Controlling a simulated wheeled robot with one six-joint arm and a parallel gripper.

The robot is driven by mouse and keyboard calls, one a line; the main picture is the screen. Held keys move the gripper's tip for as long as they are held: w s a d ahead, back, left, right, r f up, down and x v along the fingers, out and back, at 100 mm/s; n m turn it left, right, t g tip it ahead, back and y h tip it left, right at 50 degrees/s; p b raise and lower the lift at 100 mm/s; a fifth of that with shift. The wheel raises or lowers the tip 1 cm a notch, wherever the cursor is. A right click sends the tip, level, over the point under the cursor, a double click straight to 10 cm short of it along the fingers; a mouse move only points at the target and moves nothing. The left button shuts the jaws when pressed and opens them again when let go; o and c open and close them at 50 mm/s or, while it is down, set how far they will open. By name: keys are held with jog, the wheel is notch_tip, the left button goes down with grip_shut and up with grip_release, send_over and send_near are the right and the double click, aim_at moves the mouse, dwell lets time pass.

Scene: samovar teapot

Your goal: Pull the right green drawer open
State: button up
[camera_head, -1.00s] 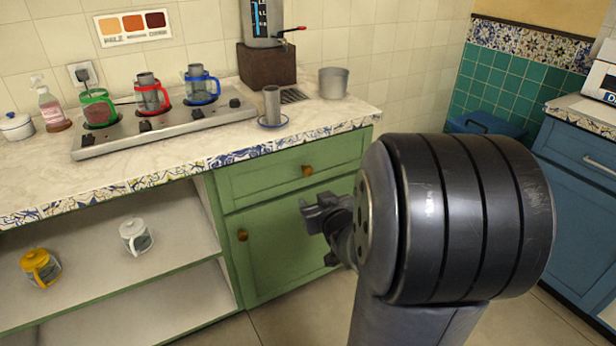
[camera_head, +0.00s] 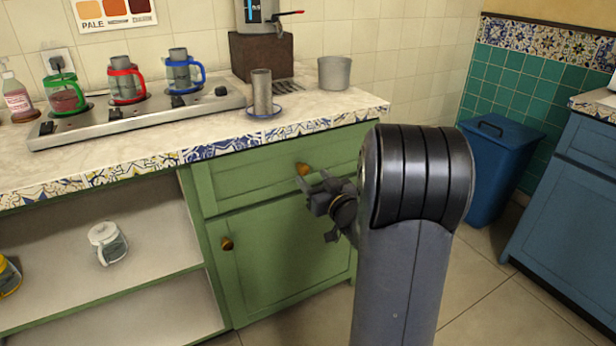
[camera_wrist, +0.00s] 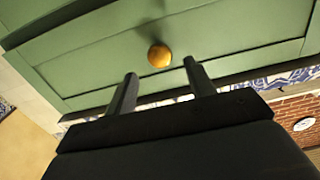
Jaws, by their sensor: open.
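The green drawer (camera_head: 245,182) is under the tiled counter edge, above a green cupboard door (camera_head: 275,255), and looks closed. Its round orange-brown knob (camera_head: 303,169) shows just above and behind my gripper (camera_head: 312,188). In the wrist view the drawer front (camera_wrist: 225,35) fills the upper part, and the knob (camera_wrist: 159,56) sits ahead of and between the two dark fingers of my gripper (camera_wrist: 158,75). The fingers are apart and empty, with the knob just beyond their tips. My arm hides the right end of the drawer and door.
The counter (camera_head: 200,133) overhangs above the drawer. It holds a burner unit (camera_head: 140,115) with several pots, a metal cup (camera_head: 262,92) on a saucer and a grey pot (camera_head: 334,73). Open shelves (camera_head: 140,245) lie left. A blue bin (camera_head: 495,165) and blue cabinet (camera_head: 570,200) stand right.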

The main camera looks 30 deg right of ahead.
aim_at(305, 170)
jog(key=shift+w+a+b, duration=0.1)
jog(key=shift+w+b, duration=0.2)
jog(key=shift+w, duration=1.65)
jog(key=shift+c, duration=0.4)
grip_shut()
